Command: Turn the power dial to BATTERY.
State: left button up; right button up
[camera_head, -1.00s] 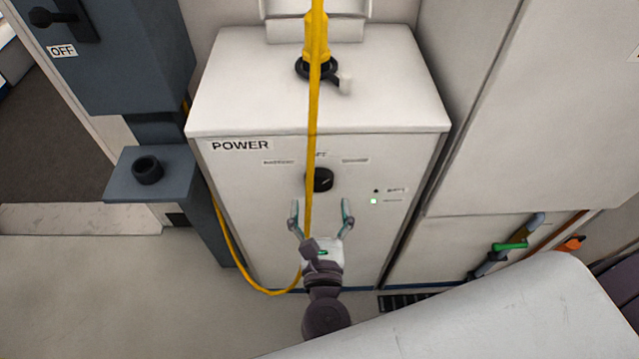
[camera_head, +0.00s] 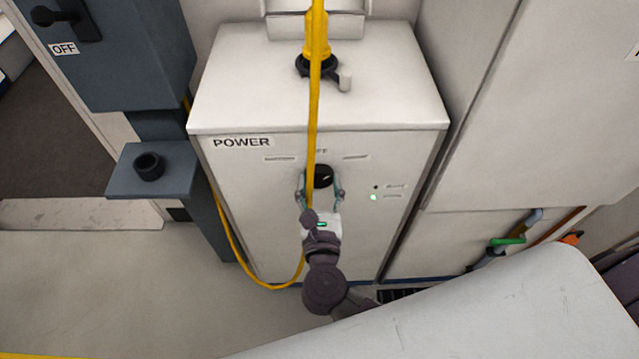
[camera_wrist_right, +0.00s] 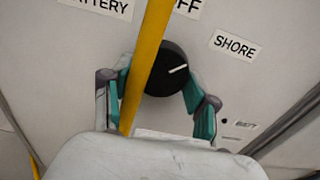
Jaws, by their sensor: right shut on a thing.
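The black round power dial (camera_head: 323,177) is on the front of the white POWER cabinet (camera_head: 265,205). In the wrist view the dial (camera_wrist_right: 160,75) has a white pointer line aimed right, toward the SHORE label (camera_wrist_right: 234,45). The BATTERY label (camera_wrist_right: 100,5) is at upper left and the OFF label (camera_wrist_right: 188,6) at top, both cut by the frame. My right gripper (camera_head: 320,190) is shut on the dial, one finger on each side. A yellow cable (camera_wrist_right: 147,65) passes in front of the dial's left part, between the fingers. My left gripper is out of view.
The yellow cable hangs from a yellow plug (camera_head: 317,42) on the cabinet top and loops low at left. A lower green light (camera_head: 373,197) is lit beside a dark one (camera_head: 375,186). A pale padded surface (camera_head: 480,310) fills the lower right.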

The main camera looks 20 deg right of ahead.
jog(key=shift+c, duration=0.3)
jog(key=n+p, duration=0.3)
jog(key=n, duration=0.1)
jog(key=shift+r, duration=0.2)
jog(key=n+p, duration=0.4)
jog(key=n, duration=0.1)
jog(key=shift+d, duration=0.1)
jog(key=n+p, duration=0.3)
jog(key=n, duration=0.2)
jog(key=shift+n, duration=0.4)
jog(key=shift+n+p, duration=0.95)
jog(key=shift+n, duration=0.55)
jog(key=shift+f, duration=0.1)
jog(key=o, duration=1.2)
jog(key=shift+s, duration=0.1)
